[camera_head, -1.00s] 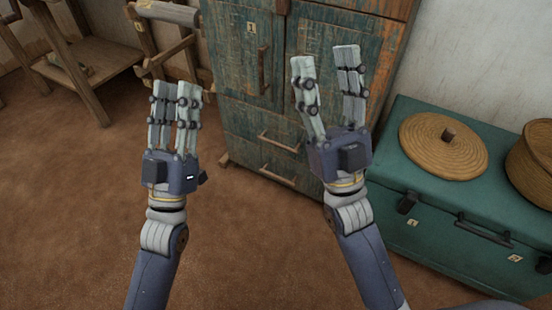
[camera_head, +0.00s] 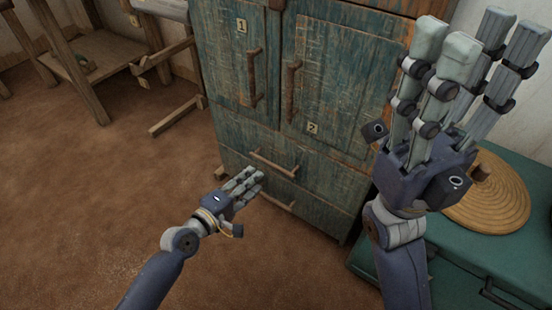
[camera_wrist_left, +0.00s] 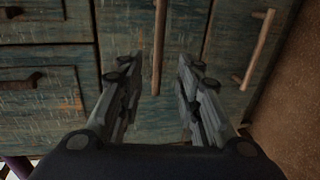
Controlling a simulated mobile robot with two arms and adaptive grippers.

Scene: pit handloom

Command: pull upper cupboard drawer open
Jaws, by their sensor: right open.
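The worn blue-green cupboard (camera_head: 225,60) stands at the top centre. Its upper drawer (camera_head: 330,180) looks shut and has a wooden bar handle (camera_head: 272,165). My left gripper (camera_head: 252,178) is in front of the drawers, close to the upper handle. In the left wrist view, which is turned sideways, the fingers of my left gripper (camera_wrist_left: 156,72) are apart. The upper handle (camera_wrist_left: 160,40) shows in line with the gap between them; contact cannot be told. My right gripper (camera_head: 474,48) is raised near the camera, open and empty, hiding part of the cupboard's right side.
The lower drawer handle (camera_head: 278,198) is just below the upper one. Two door handles (camera_head: 254,78) are above. A green chest (camera_head: 470,265) with a round woven lid (camera_head: 490,205) stands at the right. A wooden frame (camera_head: 75,50) is at the back left. The brown floor at left is clear.

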